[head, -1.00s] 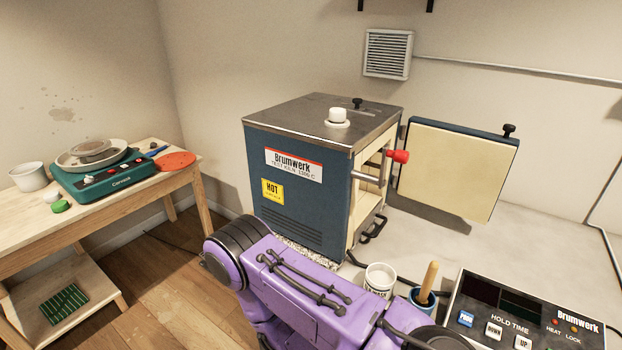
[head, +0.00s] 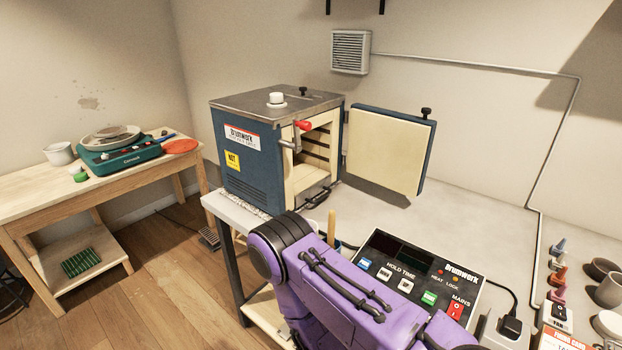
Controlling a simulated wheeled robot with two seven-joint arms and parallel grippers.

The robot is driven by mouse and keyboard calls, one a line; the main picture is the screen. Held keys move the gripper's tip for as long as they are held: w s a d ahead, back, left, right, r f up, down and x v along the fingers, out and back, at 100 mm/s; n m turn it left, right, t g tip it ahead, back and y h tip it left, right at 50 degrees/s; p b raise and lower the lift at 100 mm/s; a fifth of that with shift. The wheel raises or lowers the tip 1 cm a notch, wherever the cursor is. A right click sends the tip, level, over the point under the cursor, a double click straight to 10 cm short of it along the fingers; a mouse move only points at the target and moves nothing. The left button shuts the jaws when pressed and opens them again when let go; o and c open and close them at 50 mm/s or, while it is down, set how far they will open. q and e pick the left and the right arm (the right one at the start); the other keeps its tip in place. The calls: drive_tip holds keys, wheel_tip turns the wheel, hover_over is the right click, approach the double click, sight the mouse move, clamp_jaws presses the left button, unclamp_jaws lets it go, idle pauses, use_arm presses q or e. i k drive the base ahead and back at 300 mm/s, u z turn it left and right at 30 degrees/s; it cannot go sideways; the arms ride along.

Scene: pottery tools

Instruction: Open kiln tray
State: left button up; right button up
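The kiln (head: 243,185) is a blue box with a grey metal top, standing on the grey table at the centre. Its door (head: 388,150) is swung wide open to the right, showing the cream inner face. The chamber (head: 318,150) shows ledges on its inner wall. A dark handle (head: 316,194) sits low at the kiln's front, below the chamber; it is small, and I cannot tell how far any tray is out. A purple arm of mine crosses the lower middle, in front of the table. Neither gripper shows in the view.
A control box (head: 420,270) with buttons stands on the table at front right. A wooden handle (head: 331,228) rises behind my arm. Cups (head: 609,290) and small coloured cones (head: 558,275) are at far right. A wooden bench (head: 110,190) with a pottery wheel (head: 118,158) stands left.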

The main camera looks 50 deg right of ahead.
sight(309, 181)
drive_tip(key=z, duration=1.4)
